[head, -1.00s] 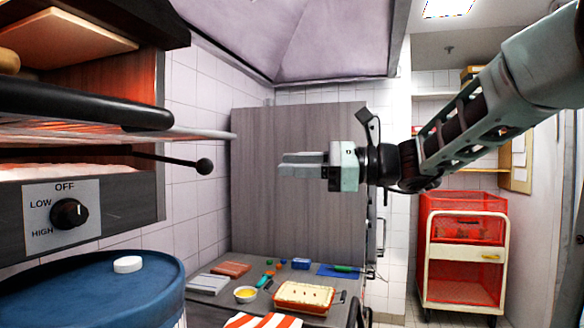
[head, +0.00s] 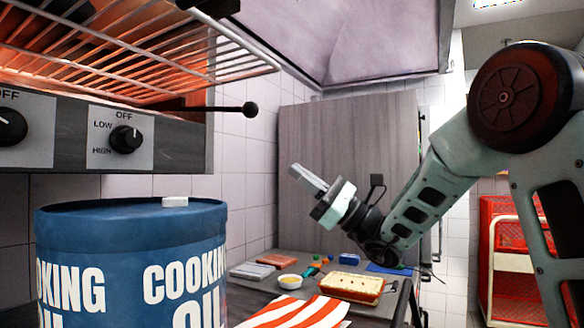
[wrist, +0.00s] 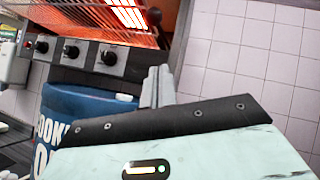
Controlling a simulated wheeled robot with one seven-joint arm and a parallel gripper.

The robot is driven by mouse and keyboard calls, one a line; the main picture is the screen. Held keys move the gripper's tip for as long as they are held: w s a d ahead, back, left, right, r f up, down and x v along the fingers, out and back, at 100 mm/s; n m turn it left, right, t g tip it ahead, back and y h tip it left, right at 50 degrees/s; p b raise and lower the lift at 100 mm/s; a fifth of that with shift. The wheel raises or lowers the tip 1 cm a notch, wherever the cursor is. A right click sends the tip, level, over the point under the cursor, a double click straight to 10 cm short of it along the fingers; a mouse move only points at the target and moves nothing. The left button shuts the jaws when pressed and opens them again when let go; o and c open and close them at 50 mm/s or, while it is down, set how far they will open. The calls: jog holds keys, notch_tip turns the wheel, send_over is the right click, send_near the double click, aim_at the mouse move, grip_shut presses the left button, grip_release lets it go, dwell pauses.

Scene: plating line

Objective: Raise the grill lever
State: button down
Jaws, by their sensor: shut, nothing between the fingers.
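The grill lever (head: 228,108) is a thin dark rod with a black ball knob at its end. It sticks out to the right below the glowing grill (head: 140,45), roughly level in the head view. Its ball knob shows near the top of the wrist view (wrist: 154,16). My gripper (head: 300,172) is right of and below the knob in the head view, tilted with its fingers pointing up and left. Its fingers also show in the wrist view (wrist: 157,75), pressed together and empty. They are apart from the lever in both views.
A blue cooking oil drum (head: 130,245) stands below the grill's control panel, with a white cap (head: 175,202) on top. A red cart (head: 500,250) stands at right.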

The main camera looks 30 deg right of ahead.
jog(key=w+a+r+p, duration=0.3)
jog(key=a+r+p, duration=0.1)
jog(key=a+r, duration=0.3)
jog(key=shift+r+p, duration=0.35)
jog(key=shift+r, duration=0.6)
jog(key=shift+r, duration=0.1)
notch_tip(320, 180, up, 12)
jog(key=m+g+h+p, duration=0.1)
jog(key=h+p, duration=0.3)
jog(key=p, duration=0.5)
jog(key=shift+s+d+m+g+h+p, duration=0.3)
jog(key=shift+s+m+h, duration=0.1)
jog(key=shift+m, duration=0.3)
